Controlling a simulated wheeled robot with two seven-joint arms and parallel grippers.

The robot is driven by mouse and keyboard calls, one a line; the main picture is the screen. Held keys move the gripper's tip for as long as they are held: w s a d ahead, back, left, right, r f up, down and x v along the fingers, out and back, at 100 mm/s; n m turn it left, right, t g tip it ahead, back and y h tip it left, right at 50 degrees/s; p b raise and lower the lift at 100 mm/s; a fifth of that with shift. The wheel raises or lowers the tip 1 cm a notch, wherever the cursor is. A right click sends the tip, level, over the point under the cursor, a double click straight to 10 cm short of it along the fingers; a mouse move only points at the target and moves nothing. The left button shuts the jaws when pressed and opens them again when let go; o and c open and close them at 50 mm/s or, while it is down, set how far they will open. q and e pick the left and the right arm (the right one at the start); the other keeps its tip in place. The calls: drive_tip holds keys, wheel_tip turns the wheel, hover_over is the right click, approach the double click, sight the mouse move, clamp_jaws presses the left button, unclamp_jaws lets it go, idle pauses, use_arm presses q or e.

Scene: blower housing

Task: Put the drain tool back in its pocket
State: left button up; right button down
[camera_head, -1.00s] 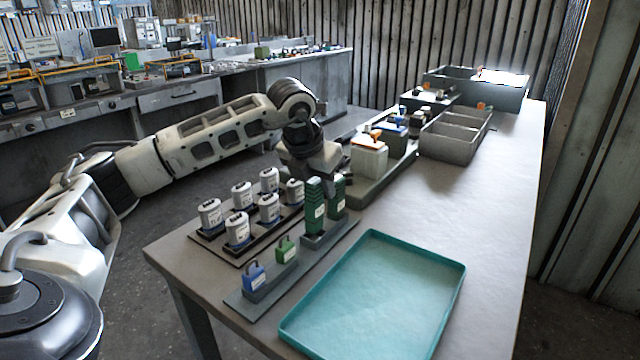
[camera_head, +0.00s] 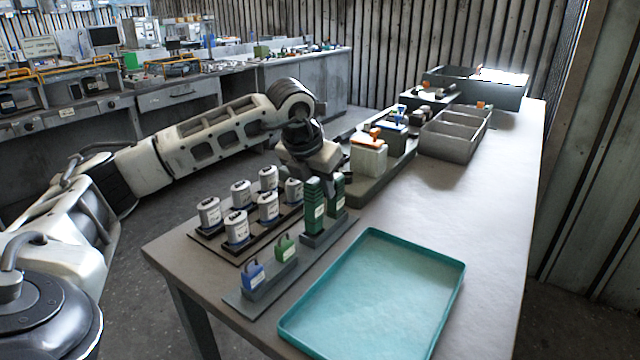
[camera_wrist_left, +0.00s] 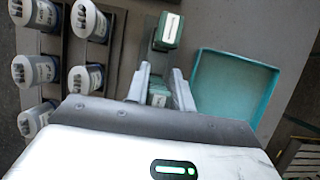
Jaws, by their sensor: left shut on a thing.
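Two tall green ribbed blocks with white labels stand upright in a grey holder (camera_head: 322,236): a front one (camera_head: 314,206) and a rear one (camera_head: 337,192). My left gripper (camera_head: 325,176) is low behind them, pointing down. In the left wrist view its fingers (camera_wrist_left: 159,90) are closed around a green piece with a pale label (camera_wrist_left: 158,100), which looks like the rear block. The front block also shows beyond the fingers (camera_wrist_left: 168,30). I cannot tell by looks which thing is the drain tool. The lower part of the held piece is hidden. My right gripper is not in view.
White-and-blue canisters (camera_head: 236,226) stand in a rack to the left. Small blue (camera_head: 253,276) and green (camera_head: 285,248) tagged pieces sit in front. A teal tray (camera_head: 372,296) lies empty at right. Grey bins (camera_head: 455,140) stand behind; the table's right side is clear.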

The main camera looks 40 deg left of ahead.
use_arm(q)
drive_tip(key=shift+f+b, duration=1.05)
drive_tip(key=shift+f, duration=0.3)
drive_tip(key=o, duration=1)
drive_tip(key=shift+r, duration=0.1)
drive_tip(key=shift+c, duration=0.2)
drive_tip(key=v, duration=1.6)
